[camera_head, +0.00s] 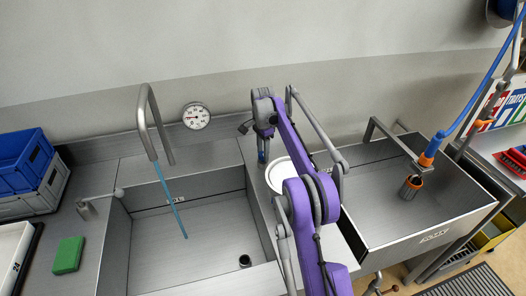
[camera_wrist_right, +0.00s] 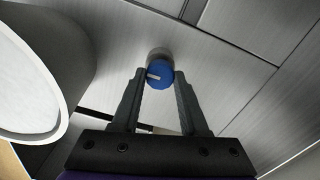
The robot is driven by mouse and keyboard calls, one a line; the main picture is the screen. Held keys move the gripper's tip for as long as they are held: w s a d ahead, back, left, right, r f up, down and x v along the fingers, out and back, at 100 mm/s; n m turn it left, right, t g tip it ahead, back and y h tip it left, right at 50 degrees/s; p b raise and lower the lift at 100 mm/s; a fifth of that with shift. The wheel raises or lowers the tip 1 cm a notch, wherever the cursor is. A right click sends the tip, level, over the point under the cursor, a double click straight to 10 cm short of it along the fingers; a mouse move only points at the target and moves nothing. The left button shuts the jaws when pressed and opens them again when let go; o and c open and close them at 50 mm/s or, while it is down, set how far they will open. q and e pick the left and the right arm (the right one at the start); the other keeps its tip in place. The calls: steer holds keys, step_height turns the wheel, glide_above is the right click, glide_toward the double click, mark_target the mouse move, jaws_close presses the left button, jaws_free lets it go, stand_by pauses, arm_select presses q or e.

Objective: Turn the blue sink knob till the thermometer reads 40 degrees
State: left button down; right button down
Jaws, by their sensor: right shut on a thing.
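The blue sink knob (camera_wrist_right: 160,77) with a pale mark on its face is in the middle of the right wrist view. My right gripper (camera_wrist_right: 160,73) is shut on it, one finger on each side. In the head view my purple right arm reaches to the back ledge and mostly hides the knob. The round thermometer (camera_head: 196,115) is on the wall left of the arm; its needle is too small to read exactly. A blue stream of water (camera_head: 171,200) runs from the tall faucet (camera_head: 154,128) into the left sink. My left gripper is not in view.
A white round container (camera_head: 276,176) stands close beside my right arm; it also shows large at left in the wrist view. The left sink (camera_head: 150,245) and the right sink (camera_head: 375,205) flank the arm. Blue crates (camera_head: 22,165) and a green block (camera_head: 68,254) are far left.

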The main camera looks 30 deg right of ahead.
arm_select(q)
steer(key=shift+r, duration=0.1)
arm_select(e)
steer(key=shift+n, duration=0.3)
steer(key=n, duration=0.3)
steer(key=shift+r+p, duration=0.1)
steer(key=shift+p, duration=0.25)
steer(key=n, duration=0.5)
steer(key=shift+n, duration=0.4)
steer(key=n, duration=0.5)
steer(key=shift+p, duration=0.35)
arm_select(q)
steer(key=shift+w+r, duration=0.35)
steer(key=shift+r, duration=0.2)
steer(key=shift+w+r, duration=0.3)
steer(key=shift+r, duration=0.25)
arm_select(e)
steer(key=shift+n, duration=2.5)
steer(key=shift+c, duration=2.2)
jaws_free()
